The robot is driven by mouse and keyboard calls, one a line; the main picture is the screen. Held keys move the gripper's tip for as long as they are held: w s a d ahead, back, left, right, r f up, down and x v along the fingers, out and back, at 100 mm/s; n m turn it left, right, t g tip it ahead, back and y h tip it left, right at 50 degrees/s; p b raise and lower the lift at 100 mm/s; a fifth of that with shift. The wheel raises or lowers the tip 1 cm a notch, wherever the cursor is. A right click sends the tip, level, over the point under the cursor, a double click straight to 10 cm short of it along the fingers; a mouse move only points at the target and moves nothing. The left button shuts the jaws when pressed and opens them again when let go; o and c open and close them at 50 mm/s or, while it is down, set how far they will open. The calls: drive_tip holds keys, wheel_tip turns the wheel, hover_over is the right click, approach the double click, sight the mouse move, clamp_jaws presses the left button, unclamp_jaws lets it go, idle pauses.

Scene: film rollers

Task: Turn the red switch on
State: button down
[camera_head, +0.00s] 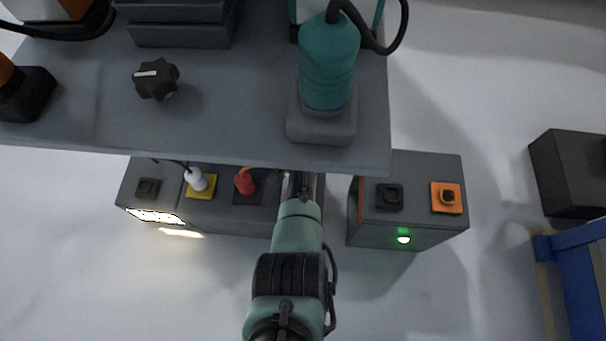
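A red piece (245,182), the only red thing I can make out, stands on a dark square base on the low grey box (225,216) below the table's front edge. A short orange strand rises from its top. Whether it is a switch or a plug, and its on or off position, I cannot tell. My gripper (299,184) points away from me at the right end of this box, just right of the red piece and apart from it. Its fingertips are dark, small and partly under the table edge, so their opening is unclear.
The grey table (230,125) overhangs the boxes, carrying a black knob (156,79) and a teal cylinder (328,65). A white plug (196,179) sits left of the red piece. A second box (412,225) with a green light stands right. A blue frame (580,265) is far right.

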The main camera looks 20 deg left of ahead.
drive_tip(key=shift+w, duration=0.1)
idle(0.3)
drive_tip(key=c, duration=0.8)
unclamp_jaws()
drive_tip(key=shift+o, duration=0.2)
wheel_tip(320, 180, up, 13)
drive_tip(key=p, duration=0.8)
